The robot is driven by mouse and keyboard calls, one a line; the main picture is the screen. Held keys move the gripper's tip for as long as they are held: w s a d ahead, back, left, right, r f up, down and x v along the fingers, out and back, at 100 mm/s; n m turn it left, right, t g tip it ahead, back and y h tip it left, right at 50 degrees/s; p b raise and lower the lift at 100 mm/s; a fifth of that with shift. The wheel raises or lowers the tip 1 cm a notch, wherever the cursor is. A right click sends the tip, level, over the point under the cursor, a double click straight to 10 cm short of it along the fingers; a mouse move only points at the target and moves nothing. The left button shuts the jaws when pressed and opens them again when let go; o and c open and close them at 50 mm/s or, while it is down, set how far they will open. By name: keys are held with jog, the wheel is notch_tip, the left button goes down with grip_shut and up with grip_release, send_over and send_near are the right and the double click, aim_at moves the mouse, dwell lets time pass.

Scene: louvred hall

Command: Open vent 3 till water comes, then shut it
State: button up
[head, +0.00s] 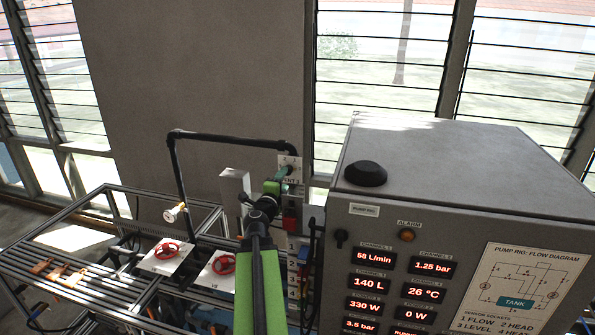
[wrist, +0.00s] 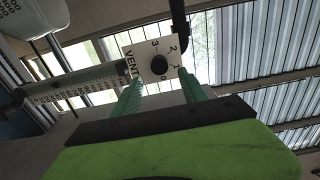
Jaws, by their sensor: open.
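The vent plate (wrist: 150,52) is a white card marked VENT with the numbers 0 to 3 around a round dark knob (wrist: 159,65). The rest of its label is hidden by a finger in the wrist view. In the head view the plate (head: 290,161) stands at the end of the black pipe, and my gripper partly covers it. My gripper (wrist: 161,77) is open, its two teal fingers on either side of the knob's lower part. I cannot tell whether they touch it. In the head view my gripper (head: 282,174) reaches up to the plate.
A grey pump rig cabinet (head: 437,180) with red displays, reading 58 L/min among others, stands close at right. Two red valve wheels (head: 167,251) (head: 223,264) sit left of my arm. A black pipe (head: 230,137) arches behind. A slatted metal bench (head: 60,275) is at left.

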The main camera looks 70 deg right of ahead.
jog(key=shift+d, duration=0.45)
jog(key=d, duration=0.2)
jog(key=w+d, duration=0.1)
jog(key=d, duration=0.2)
jog(key=shift+d, duration=0.15)
jog(key=shift+c, duration=0.3)
grip_shut()
dwell(1.0)
